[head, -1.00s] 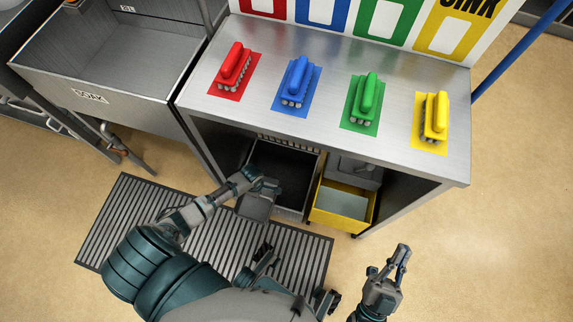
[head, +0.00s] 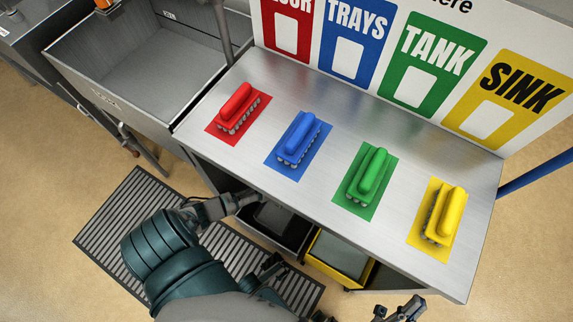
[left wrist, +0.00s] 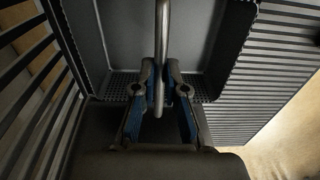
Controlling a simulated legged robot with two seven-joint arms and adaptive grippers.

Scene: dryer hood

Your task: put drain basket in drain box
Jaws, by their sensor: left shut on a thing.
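My left gripper (left wrist: 160,100), with blue pads, is shut on a thin metal bar (left wrist: 161,45). The bar looks like the handle of a dark grey basket with perforated edges (left wrist: 125,85), seen around and beyond the fingers in the left wrist view. In the head view my left arm reaches to the table's front edge and its fingertips are hidden. A dark open box (head: 288,240) stands below the table there; I cannot tell whether it is the drain box or the basket. My right gripper (head: 398,310) is open and empty at the bottom edge.
The steel table (head: 345,120) carries red, blue, green and yellow brushes on matching mats. A yellow bin (head: 345,262) stands below it, right of the dark box. A metal sink (head: 130,80) is at the left. A slatted floor grate (head: 125,225) lies in front.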

